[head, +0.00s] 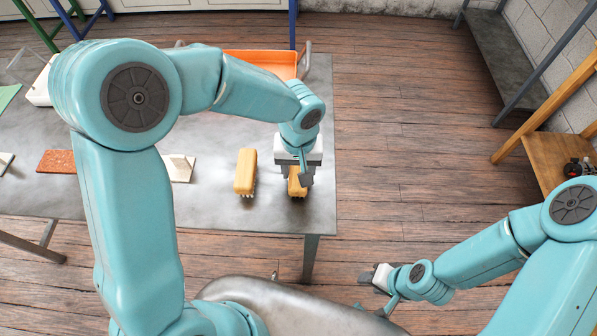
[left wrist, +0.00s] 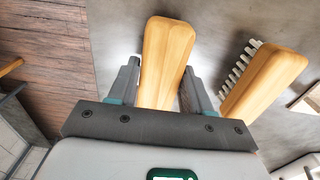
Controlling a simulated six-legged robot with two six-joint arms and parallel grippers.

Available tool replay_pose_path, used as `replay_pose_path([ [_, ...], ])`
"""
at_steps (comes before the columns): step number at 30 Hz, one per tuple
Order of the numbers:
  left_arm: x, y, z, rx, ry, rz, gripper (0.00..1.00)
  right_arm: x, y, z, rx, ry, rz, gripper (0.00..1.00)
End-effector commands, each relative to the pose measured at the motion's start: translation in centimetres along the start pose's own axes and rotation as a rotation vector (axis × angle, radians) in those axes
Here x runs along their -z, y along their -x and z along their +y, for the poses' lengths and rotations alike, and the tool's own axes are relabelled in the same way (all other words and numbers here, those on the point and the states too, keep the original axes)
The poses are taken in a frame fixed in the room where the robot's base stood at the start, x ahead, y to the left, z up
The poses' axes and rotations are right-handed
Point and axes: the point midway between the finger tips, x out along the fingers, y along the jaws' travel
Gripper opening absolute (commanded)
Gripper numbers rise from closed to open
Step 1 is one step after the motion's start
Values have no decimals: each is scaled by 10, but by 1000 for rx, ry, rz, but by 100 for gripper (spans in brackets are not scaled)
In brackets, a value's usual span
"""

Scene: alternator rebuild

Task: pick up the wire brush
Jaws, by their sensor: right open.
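Two yellow wooden-backed brushes lie on the grey table. The left one (head: 245,171) shows pale bristles; it is also at the right in the left wrist view (left wrist: 264,82). The right brush (head: 297,186) is under my left gripper (head: 296,177). I cannot tell which is the wire brush. In the left wrist view, the right brush's back (left wrist: 166,58) lies between the two fingers of my left gripper (left wrist: 163,75), very close to both. Whether they press on it is unclear; its bristles are hidden there. My right gripper (head: 370,282) is open and empty, away from the table.
On the table (head: 222,208) are a red-brown block (head: 57,161), a pale board (head: 182,172) and an orange tray (head: 263,62) at the back. The brushes lie near the table's right end. A wooden bench (head: 545,160) stands at the right. Bare floor (head: 410,150) lies between.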

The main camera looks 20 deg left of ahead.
Motion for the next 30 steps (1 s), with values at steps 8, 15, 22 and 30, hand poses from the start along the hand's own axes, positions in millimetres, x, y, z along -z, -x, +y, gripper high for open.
replay_pose_path([
  [8, 0, 1, 0, -1, 0, 1, 15, 0, 0, 0, 0, 0, 0, 43],
  [15, 1, 21, 1, -3, 1, 5, 15, 0, 0, 0, 0, 0, 0, 43],
  [22, 1, 81, 1, -5, 1, 8, 15, 0, -1, 0, 0, 0, 0, 43],
  [30, 1, 160, 1, -4, 0, 5, 15, 0, 1, 0, 0, 0, 0, 43],
])
